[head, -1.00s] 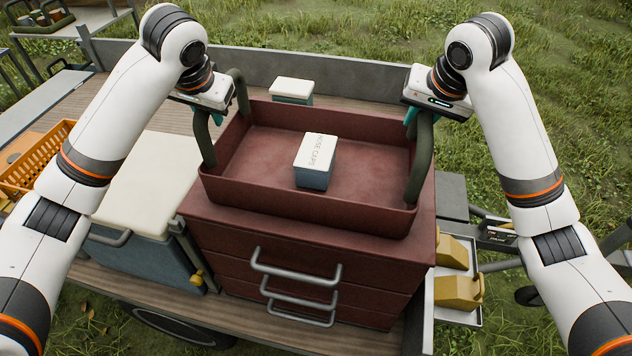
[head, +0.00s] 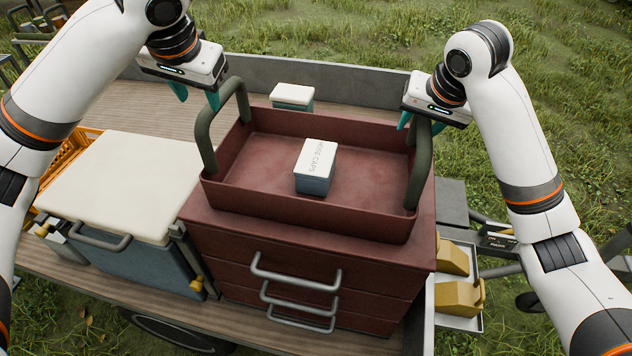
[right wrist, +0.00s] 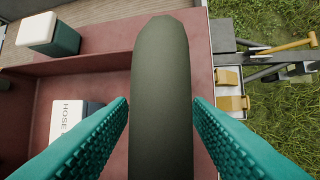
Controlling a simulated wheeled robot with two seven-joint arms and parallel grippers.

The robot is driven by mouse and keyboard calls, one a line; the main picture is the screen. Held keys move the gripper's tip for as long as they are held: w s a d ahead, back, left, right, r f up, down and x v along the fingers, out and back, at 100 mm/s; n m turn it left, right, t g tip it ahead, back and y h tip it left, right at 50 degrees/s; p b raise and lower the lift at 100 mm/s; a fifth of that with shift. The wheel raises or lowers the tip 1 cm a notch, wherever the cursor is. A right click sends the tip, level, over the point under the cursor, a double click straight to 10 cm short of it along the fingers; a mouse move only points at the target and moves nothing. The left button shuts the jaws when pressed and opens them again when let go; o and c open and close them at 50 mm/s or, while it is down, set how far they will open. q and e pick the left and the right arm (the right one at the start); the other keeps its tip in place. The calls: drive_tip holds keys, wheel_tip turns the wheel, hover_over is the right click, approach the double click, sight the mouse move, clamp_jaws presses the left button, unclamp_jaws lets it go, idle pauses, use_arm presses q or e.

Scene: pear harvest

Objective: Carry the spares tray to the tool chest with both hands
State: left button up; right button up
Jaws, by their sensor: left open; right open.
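The red spares tray (head: 300,220) sits on top of the red tool chest (head: 225,250), with a small box marked "HOSE CAPS" (head: 314,168) inside it. The tray has a dark green handle at each end, the left handle (head: 206,135) and the right handle (head: 421,165). My left gripper (head: 197,97) is open and empty, up and left of the left handle, apart from it. My right gripper (head: 420,126) is open at the right handle. In the right wrist view its teal fingers stand on both sides of the handle (right wrist: 161,90), not closed on it.
A blue cooler box with a cream lid (head: 120,185) stands left of the chest. Another small box (head: 292,95) is behind the tray. Yellow items (head: 458,295) lie in a side tray at right. The wooden bed (head: 150,105) behind the cooler is mostly clear.

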use_arm(q)
drive_tip(key=v, duration=0.3)
drive_tip(key=shift+s+r, duration=0.15)
drive_tip(key=shift+r, duration=0.15)
use_arm(e)
drive_tip(key=v, duration=1.2)
use_arm(q)
drive_tip(key=shift+d, duration=0.1)
drive_tip(key=s+r+p, duration=0.1)
drive_tip(key=s+a+r+p, duration=0.1)
drive_tip(key=r+p, duration=0.1)
drive_tip(key=s+a+r+p, duration=0.1)
drive_tip(key=p, duration=0.1)
drive_tip(key=shift+a+r, duration=0.25)
use_arm(e)
wheel_tip(320, 180, up, 5)
drive_tip(key=shift+r, duration=0.2)
use_arm(q)
drive_tip(key=shift+r+p, duration=0.1)
drive_tip(key=shift+p, duration=0.25)
use_arm(e)
drive_tip(key=shift+d, duration=0.1)
